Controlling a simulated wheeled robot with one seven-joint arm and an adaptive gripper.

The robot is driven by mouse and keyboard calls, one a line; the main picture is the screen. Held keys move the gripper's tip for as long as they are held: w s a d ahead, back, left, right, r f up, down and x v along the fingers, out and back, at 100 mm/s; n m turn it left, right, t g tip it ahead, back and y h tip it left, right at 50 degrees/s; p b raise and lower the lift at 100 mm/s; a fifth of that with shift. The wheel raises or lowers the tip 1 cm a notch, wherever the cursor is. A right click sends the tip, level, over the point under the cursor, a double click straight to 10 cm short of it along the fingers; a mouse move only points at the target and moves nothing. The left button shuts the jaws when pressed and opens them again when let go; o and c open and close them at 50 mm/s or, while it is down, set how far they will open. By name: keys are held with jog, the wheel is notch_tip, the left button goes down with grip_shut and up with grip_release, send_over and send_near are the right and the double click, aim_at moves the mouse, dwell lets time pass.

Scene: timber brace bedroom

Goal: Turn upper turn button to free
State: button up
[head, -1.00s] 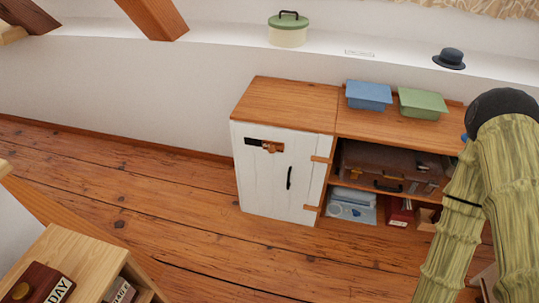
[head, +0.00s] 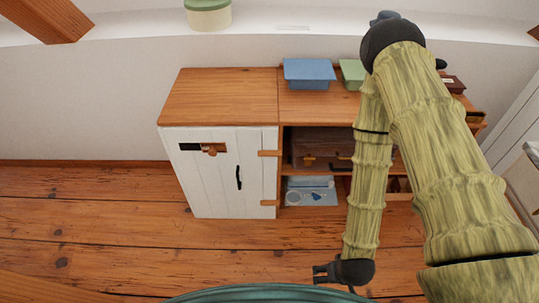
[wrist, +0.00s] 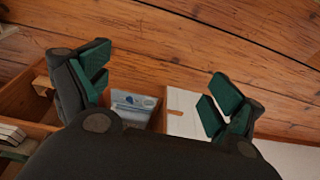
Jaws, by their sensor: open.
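The white cabinet door (head: 205,185) is closed and has a black handle (head: 238,178) near its right edge. Of two small wooden turn buttons on that edge, the upper one (head: 268,153) lies level across the door and the cabinet's frame. The lower one (head: 269,202) also lies across the edge. My gripper (head: 320,273) is low over the floor, in front of and below the cabinet, well apart from both.
A dark plate with a brass-coloured piece (head: 205,148) sits high on the door. Right of the door, open shelves hold a brown case (head: 318,145) and a blue-grey item (head: 310,190). Blue (head: 308,72) and green (head: 352,74) boxes stand on top. The floor (head: 110,225) left is clear.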

jog(key=w+a+f+t+b, duration=0.2)
jog(key=w+a+b, duration=0.1)
jog(key=w, duration=0.3)
jog(key=w+a+f+t+b, duration=0.1)
jog(key=w+a+t+b, duration=0.15)
jog(key=w, duration=0.45)
jog(key=t+b, duration=1.1)
jog(key=b, duration=0.6)
send_near(270, 156)
jog(key=w, duration=0.2)
jog(key=w+b, duration=0.2)
jog(key=w, duration=0.7)
jog(key=shift+w, duration=0.1)
jog(key=shift+c, duration=0.2)
jog(key=c, duration=0.8)
